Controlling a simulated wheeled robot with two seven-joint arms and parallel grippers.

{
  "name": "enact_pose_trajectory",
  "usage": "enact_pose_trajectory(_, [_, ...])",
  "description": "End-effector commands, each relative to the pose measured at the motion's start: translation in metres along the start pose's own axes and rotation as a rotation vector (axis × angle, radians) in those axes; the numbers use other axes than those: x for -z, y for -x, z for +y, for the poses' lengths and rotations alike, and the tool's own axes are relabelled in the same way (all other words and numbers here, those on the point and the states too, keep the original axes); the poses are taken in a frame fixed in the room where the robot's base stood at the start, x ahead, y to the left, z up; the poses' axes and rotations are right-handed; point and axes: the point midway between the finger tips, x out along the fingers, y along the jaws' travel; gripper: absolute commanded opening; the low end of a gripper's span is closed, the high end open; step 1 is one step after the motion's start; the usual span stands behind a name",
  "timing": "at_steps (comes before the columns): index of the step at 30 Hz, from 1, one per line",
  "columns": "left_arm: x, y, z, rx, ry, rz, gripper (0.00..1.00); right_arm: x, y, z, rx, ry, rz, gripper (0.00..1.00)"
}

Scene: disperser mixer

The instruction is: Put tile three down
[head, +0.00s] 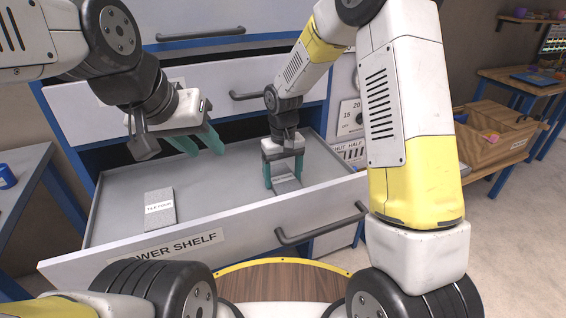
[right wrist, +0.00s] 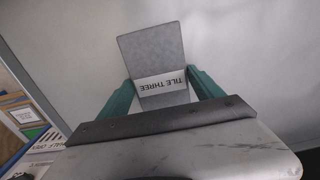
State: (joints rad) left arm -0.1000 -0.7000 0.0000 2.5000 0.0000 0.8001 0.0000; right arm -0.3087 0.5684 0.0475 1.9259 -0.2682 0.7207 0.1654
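Tile three (right wrist: 155,60) is a flat grey rectangle with a white label reading TILE THREE. In the head view it shows low in the open drawer (head: 110,205), between the teal fingers of my right gripper (head: 283,177). In the right wrist view the fingers lie along its two sides and appear shut on it. It is over or on the drawer floor; I cannot tell if its underside touches. Tile four (head: 159,207), a similar grey slab, lies flat at the drawer's left. My left gripper (head: 178,145) is above the drawer, its teal fingers apart and empty.
The drawer front reads LOWER SHELF and has a dark handle (head: 322,225). Another drawer front (head: 195,85) stands above and behind it. The drawer floor between the two tiles is bare.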

Motion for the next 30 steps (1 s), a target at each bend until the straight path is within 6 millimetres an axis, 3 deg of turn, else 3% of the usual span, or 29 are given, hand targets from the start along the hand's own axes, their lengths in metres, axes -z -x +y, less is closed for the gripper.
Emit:
enact_pose_trajectory(2, [0.0, 0.0, 0.0, 0.0, 0.0, 0.0, 0.36, 0.0, 0.0, 0.0, 0.0, 0.0, -0.001, 0.94])
enact_pose_trajectory(14, [0.0, 0.0, 0.0, 0.0, 0.0, 0.0, 0.36, 0.0, 0.006, 0.0, 0.0, 0.0, 0.001, 0.94])
enact_pose_trajectory(30, [0.0, 0.0, 0.0, 0.0, 0.0, 0.0, 0.36, 0.001, 0.106, 0.0, -0.001, 0.001, 0.003, 0.94])
